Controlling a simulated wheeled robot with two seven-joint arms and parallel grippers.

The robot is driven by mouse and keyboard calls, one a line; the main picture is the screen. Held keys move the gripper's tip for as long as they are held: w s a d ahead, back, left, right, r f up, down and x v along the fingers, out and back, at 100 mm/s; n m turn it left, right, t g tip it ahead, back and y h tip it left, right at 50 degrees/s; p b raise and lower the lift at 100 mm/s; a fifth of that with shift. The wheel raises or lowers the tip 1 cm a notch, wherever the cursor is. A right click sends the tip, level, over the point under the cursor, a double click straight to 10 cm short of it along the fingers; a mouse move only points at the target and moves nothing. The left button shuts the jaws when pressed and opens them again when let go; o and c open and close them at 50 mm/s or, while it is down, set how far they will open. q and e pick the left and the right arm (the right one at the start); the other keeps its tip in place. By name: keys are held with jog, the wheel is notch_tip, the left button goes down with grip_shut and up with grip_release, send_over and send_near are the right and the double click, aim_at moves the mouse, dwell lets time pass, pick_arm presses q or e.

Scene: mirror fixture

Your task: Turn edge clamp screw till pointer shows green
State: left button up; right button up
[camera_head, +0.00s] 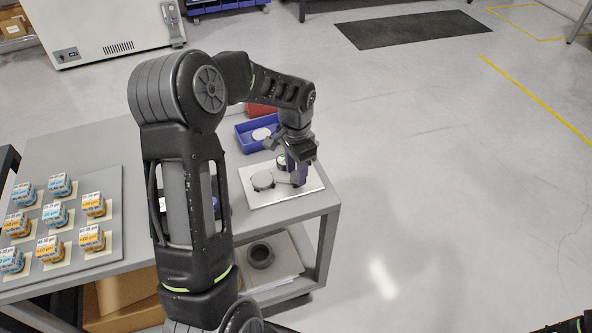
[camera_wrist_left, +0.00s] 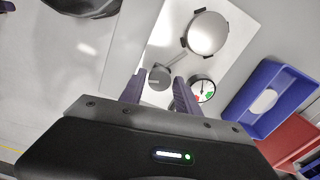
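The mirror fixture is a white plate (camera_head: 283,194) on the table corner, also in the left wrist view (camera_wrist_left: 235,50). It carries a round mirror (camera_head: 262,180), which shows with dark clips in the wrist view (camera_wrist_left: 207,33). A dark screw knob (camera_wrist_left: 160,76) sits at the end of a grey arm. Beside it is a dial (camera_wrist_left: 203,90) with red and green zones; its pointer is too small to read. My left gripper (camera_head: 298,174) has its purple fingers (camera_wrist_left: 159,82) apart, one on each side of the knob; contact cannot be told.
A blue tray (camera_head: 243,137) holding a pale disc and a red bin (camera_head: 262,109) stand behind the plate. A grey board (camera_head: 112,215) with several labelled blocks lies at the left. A dark ring-shaped part (camera_head: 260,256) rests on the lower shelf.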

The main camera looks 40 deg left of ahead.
pick_arm(q)
jog(key=shift+o, duration=1.2)
notch_tip(320, 180, up, 8)
jog(key=shift+f+b, duration=0.1)
jog(key=shift+b, duration=0.4)
jog(key=shift+d+m+p, duration=0.1)
jog(key=shift+m+p, duration=0.25)
jog(key=shift+m, duration=1.45)
